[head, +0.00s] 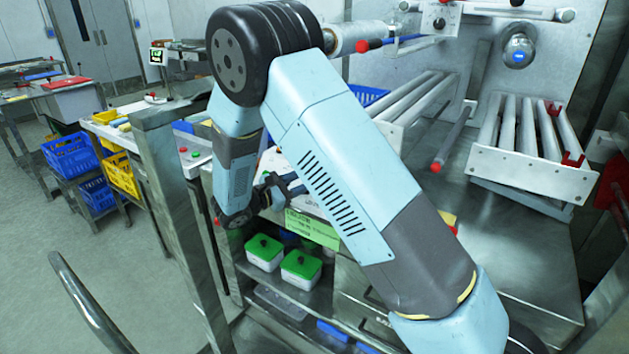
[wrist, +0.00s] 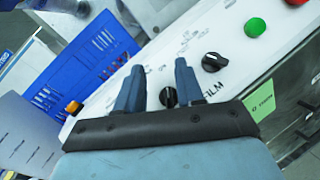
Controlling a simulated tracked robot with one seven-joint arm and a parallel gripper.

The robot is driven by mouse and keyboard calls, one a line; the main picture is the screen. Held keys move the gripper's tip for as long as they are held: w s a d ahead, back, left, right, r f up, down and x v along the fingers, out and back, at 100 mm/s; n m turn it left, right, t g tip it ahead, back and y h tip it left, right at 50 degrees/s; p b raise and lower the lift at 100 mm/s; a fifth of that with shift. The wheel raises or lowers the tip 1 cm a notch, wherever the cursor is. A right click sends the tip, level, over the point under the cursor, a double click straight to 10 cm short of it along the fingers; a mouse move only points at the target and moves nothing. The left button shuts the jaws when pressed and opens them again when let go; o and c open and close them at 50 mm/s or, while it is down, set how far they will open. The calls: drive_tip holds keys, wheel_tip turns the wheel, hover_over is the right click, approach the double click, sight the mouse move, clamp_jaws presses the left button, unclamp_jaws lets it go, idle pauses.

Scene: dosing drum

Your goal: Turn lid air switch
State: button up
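A white control panel (wrist: 235,35) fills much of the wrist view. It carries two black rotary knobs. One knob (wrist: 168,97) shows between the bases of my fingers, partly hidden by my gripper. The other knob (wrist: 213,62) sits to the right of my right finger, beside a label reading "FILM". The other labels are too small to read, so I cannot tell which knob is the lid air switch. My gripper (wrist: 159,66) is open, with its fingers apart and nothing held. In the head view my gripper (head: 275,190) is at the panel's edge, partly hidden by my arm.
A green button (wrist: 255,27) and a red button at the panel's far end, plus an orange button (wrist: 73,107), share the panel. A blue tool board (wrist: 85,65) lies beyond. Below the panel, green-lidded tubs (head: 300,265) stand on a shelf. A metal post (head: 175,190) stands left of my arm.

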drive_tip(key=s+d+r, duration=0.3)
drive_tip(key=s+r, duration=0.5)
drive_tip(key=s, duration=0.4)
drive_tip(key=shift+d, duration=0.25)
drive_tip(key=s+d+r+m+g+y, duration=0.3)
drive_tip(key=s+d+m+g, duration=0.2)
drive_tip(key=d, duration=0.3)
drive_tip(key=s+d+r+m+g+y, duration=0.25)
drive_tip(key=s+d+m+g, duration=0.2)
drive_tip(key=d, duration=0.35)
drive_tip(key=s+d+r+m+t+y, duration=0.2)
drive_tip(key=s+r+m+t+y, duration=0.3)
drive_tip(key=s+r+m+y, duration=0.2)
drive_tip(key=s+m+y, duration=0.2)
drive_tip(key=s+m, duration=0.1)
drive_tip(key=s, duration=0.1)
drive_tip(key=shift+r, duration=0.25)
